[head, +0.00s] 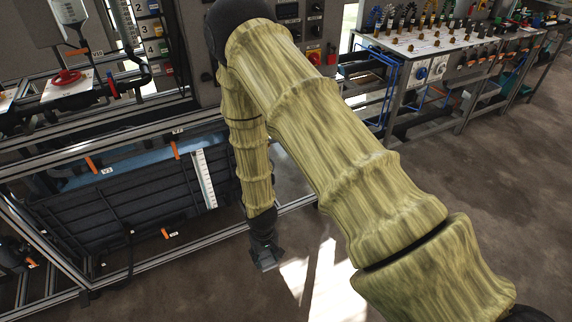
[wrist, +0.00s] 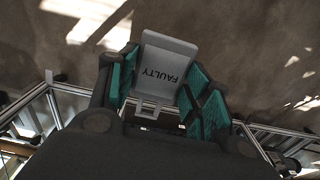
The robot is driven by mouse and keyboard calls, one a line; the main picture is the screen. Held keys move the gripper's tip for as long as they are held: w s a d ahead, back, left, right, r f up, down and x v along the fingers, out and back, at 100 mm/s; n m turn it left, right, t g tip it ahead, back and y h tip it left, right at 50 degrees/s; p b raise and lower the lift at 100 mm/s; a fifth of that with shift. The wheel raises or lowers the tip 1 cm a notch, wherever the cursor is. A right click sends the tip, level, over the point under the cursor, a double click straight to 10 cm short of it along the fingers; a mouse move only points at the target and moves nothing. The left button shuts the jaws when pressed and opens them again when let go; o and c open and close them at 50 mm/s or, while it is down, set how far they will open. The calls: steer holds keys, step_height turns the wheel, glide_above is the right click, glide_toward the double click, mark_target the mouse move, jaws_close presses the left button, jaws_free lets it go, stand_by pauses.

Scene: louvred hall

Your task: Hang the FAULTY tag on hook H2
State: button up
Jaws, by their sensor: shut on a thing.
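The FAULTY tag (wrist: 163,62) is a pale plate with dark lettering, upside down in the wrist view, with a square loop at its lower edge. My gripper (wrist: 160,82) is shut on it between teal pads. In the head view my gripper (head: 265,258) hangs low before the rack, over the floor; I cannot make out the tag there.
The metal frame rack (head: 240,211) with a dark panel (head: 110,215) stands left of my gripper. A red valve wheel (head: 67,78) sits above. A workbench (head: 430,45) with fittings stands at the back right. The floor (head: 470,180) at right is clear.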

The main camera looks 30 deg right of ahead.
steer(key=w+d+t+b, duration=0.2)
steer(key=w+t+b, duration=0.3)
steer(key=w, duration=0.4)
steer(key=w+d+t+b, duration=0.3)
steer(key=w+b, duration=0.4)
steer(key=w, duration=0.2)
steer(key=w+d+r+t+b, duration=0.5)
steer(key=w+r+t+b, duration=0.55)
steer(key=b, duration=0.25)
steer(key=w, duration=0.9)
steer(key=shift+r+g+b, duration=0.25)
steer(key=shift+g+b, duration=0.1)
steer(key=shift+b, duration=0.05)
steer(key=shift+w, duration=0.3)
steer(key=shift+w+f, duration=0.1)
steer(key=shift+w, duration=2.5)
steer(key=shift+f+b, duration=0.45)
steer(key=shift+f, duration=0.2)
